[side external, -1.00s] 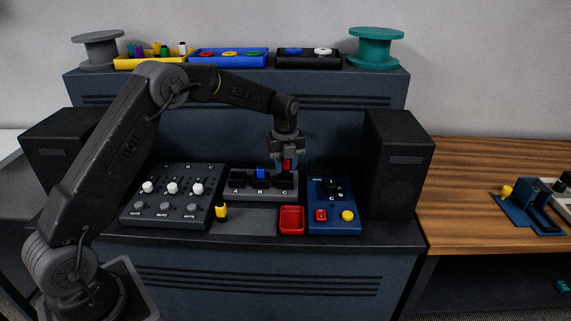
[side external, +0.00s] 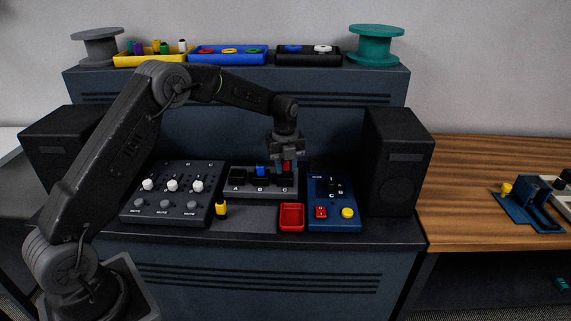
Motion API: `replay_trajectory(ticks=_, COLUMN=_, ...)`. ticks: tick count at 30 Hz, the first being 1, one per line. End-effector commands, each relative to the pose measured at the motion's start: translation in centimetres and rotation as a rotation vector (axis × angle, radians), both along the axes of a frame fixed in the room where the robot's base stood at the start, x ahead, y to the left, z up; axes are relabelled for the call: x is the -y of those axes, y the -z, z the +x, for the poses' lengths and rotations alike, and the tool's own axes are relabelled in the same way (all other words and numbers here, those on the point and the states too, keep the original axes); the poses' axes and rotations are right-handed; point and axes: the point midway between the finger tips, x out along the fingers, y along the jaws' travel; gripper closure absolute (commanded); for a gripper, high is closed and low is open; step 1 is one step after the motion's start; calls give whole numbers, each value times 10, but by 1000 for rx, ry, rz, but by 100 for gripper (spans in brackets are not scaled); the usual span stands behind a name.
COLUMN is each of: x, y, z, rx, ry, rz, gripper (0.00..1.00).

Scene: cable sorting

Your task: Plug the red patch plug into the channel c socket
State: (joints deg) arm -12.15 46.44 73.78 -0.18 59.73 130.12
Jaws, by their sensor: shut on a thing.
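My gripper (side external: 286,162) points down over the right end of the grey socket block (side external: 262,193), which is labelled A, B and C. It is shut on the red patch plug (side external: 286,167), of which only a small red part shows between the jaws. The plug is at the channel C socket (side external: 285,182); its lower end is hidden, so I cannot tell how deep it sits. A blue plug (side external: 260,170) stands upright at channel B. Channel A (side external: 237,176) shows no plug.
A fader panel (side external: 172,195) is left of the block. A yellow-and-black plug (side external: 221,209) stands in front. A red tray (side external: 292,217) and a blue switch panel (side external: 334,205) are at front right. Dark speakers (side external: 397,165) flank the desk.

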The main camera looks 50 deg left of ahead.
Motion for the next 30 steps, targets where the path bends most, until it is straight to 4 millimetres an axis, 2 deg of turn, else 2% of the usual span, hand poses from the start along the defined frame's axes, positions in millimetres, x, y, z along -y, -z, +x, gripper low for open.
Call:
replay_trajectory(ticks=23, x=0, y=12, z=0, rx=-1, ry=0, rz=0, gripper=95)
replay_trajectory(ticks=24, x=0, y=13, z=0, rx=-1, ry=0, rz=0, gripper=68)
replay_trajectory(ticks=30, x=-1, y=14, z=-2, rx=-6, ry=1, rz=1, gripper=48)
